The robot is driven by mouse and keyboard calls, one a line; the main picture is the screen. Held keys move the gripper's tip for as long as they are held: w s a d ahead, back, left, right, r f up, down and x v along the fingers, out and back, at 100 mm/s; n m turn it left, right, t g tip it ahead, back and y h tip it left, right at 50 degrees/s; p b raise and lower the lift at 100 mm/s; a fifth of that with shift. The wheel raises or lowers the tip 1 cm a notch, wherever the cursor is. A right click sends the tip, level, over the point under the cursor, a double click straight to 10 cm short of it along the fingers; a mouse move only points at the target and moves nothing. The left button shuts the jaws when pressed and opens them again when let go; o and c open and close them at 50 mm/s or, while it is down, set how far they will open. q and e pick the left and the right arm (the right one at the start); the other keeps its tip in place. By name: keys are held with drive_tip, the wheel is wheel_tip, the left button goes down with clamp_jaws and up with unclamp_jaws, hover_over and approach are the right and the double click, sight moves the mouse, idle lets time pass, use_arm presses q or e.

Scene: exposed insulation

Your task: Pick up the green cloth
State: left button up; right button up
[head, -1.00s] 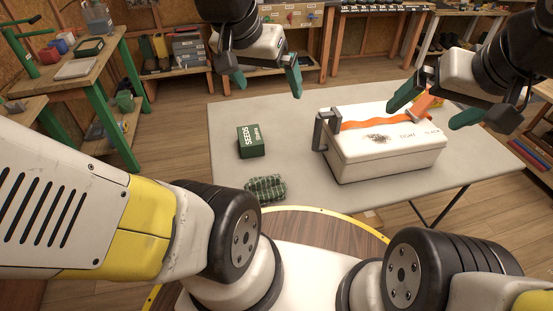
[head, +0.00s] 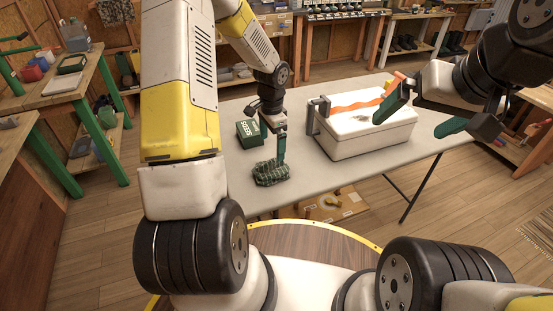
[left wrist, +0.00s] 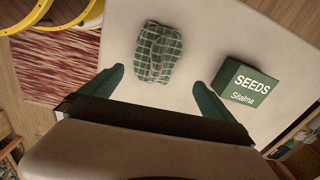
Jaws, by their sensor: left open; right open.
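The green checked cloth (head: 270,173) lies crumpled on the grey table near its front edge. In the left wrist view the cloth (left wrist: 158,54) is ahead of and between the two spread fingers. My left gripper (head: 281,158) points down just above and behind the cloth in the head view; its fingers overlap there, but the left wrist view shows the left gripper (left wrist: 160,85) open and empty. Whether it touches the cloth is not clear. My right gripper (head: 425,115) is open and empty, in front of the white box's right end in the head view.
A green seeds box (head: 249,133) stands behind the cloth and shows right of it in the left wrist view (left wrist: 247,85). A white box (head: 365,135) with an orange strip and grey latch fills the table's middle. The table's front left (head: 238,193) is bare.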

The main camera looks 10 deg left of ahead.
sight(272, 160)
use_arm(q)
drive_tip(key=shift+m, duration=0.4)
drive_tip(key=f, duration=1.1)
drive_tip(key=shift+s+f, duration=0.1)
drive_tip(key=shift+s, duration=0.25)
drive_tip(key=shift+c, duration=0.2)
drive_tip(key=shift+d, duration=0.1)
drive_tip(key=c, duration=1.2)
drive_tip(key=shift+c, duration=0.3)
drive_tip(key=shift+r, duration=0.7)
wheel_tip(272, 160, up, 2)
drive_tip(key=shift+r, duration=0.15)
drive_tip(key=s+d+r, duration=0.1)
drive_tip(key=s+d, duration=0.7)
drive_tip(key=s, duration=0.5)
drive_tip(key=shift+s+d+r, duration=0.2)
drive_tip(key=shift+s+d, duration=0.05)
drive_tip(key=shift+d, duration=0.05)
